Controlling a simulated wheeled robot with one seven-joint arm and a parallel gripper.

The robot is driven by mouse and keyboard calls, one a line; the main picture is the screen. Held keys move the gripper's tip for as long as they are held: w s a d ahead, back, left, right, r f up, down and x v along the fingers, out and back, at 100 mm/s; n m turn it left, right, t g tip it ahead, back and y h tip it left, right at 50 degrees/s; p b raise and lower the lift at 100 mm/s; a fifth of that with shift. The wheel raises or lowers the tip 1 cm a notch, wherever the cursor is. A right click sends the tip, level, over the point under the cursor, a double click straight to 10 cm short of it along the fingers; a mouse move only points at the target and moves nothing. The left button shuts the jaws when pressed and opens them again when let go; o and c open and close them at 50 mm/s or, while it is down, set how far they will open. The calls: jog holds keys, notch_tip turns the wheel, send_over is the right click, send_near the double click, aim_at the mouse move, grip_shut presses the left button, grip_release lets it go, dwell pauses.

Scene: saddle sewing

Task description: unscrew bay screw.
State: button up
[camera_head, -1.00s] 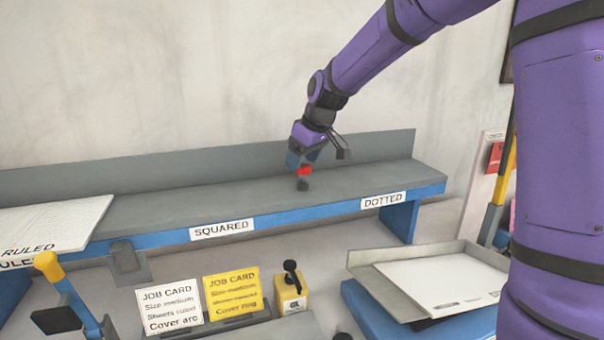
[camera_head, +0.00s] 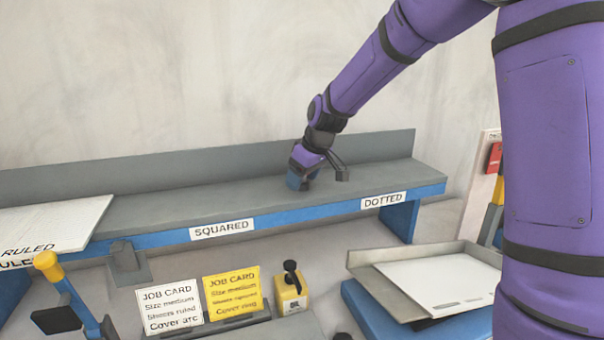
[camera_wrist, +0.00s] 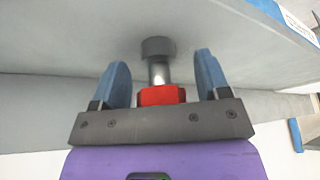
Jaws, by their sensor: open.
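The bay screw (camera_wrist: 158,73) shows in the wrist view as a bright metal shank with a dark grey round collar at its far end against the grey shelf. Its red head (camera_wrist: 161,96) lies close to my gripper's palm. My gripper (camera_wrist: 160,62) is open, with one blue finger on each side of the screw. Gaps show between both fingers and the shank. In the head view my gripper (camera_head: 301,184) points down at the shelf (camera_head: 250,197), and the screw is hidden behind it.
The shelf carries SQUARED (camera_head: 222,229) and DOTTED (camera_head: 383,200) labels, with a pale sheet stack (camera_head: 55,222) at left. In front stand two job cards (camera_head: 233,293), a yellow block with a black knob (camera_head: 290,290), and a paper tray (camera_head: 440,285). The shelf around my gripper is clear.

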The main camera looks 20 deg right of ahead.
jog(key=shift+c, duration=0.4)
jog(key=c, duration=0.9)
jog(key=shift+n+g+y, duration=0.4)
jog(key=shift+n+y, duration=0.2)
jog(key=shift+n, duration=1.1)
jog(key=shift+d+n+g, duration=0.1)
jog(key=shift+n+g, duration=0.2)
jog(key=shift+n, duration=0.5)
jog(key=shift+n+y, duration=0.3)
jog(key=shift+n, duration=0.5)
jog(key=n+g, duration=0.1)
jog(key=n, duration=0.2)
jog(key=shift+g, duration=0.4)
